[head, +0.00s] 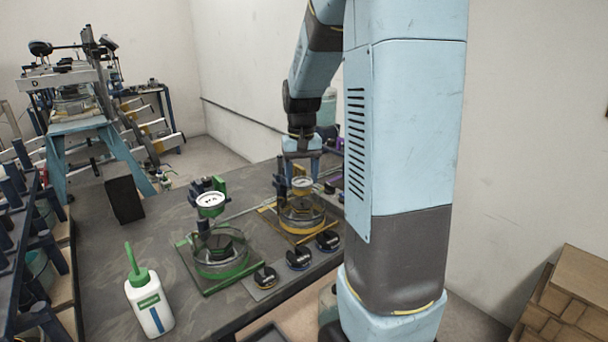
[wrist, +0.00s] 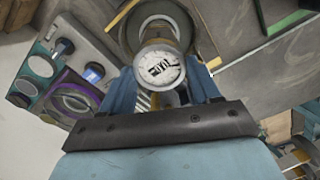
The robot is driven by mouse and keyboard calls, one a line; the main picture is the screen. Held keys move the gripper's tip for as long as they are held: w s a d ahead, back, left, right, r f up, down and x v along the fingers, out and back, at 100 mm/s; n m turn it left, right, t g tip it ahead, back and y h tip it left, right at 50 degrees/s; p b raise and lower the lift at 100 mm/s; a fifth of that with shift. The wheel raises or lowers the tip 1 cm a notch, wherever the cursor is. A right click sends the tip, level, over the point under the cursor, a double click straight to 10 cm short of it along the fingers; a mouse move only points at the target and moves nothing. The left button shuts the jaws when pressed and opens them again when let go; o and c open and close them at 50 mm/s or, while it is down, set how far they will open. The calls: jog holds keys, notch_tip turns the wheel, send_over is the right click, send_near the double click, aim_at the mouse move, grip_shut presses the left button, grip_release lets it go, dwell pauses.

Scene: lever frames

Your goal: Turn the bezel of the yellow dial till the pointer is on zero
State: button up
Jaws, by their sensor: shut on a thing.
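The yellow dial (head: 302,184) stands on its yellow-edged stand in the head view, below my gripper (head: 301,163). In the wrist view the dial's round white face (wrist: 159,66) shows with dark markings. The pointer and the zero are too small and blurred to read. My gripper (wrist: 164,80) has its blue fingers on either side of the dial and is shut on its bezel.
A green-framed dial stand (head: 210,200) is close by on the left. A white bottle with a green spout (head: 149,303) stands at the front left. Several black round parts (head: 298,259) lie along the table's near edge. A purple-edged stand (wrist: 73,100) shows in the wrist view.

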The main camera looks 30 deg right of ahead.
aim_at(301, 181)
jog(key=shift+n, duration=2.3)
jog(key=o, duration=0.8)
notch_tip(301, 181, up, 14)
jog(key=shift+f, duration=0.1)
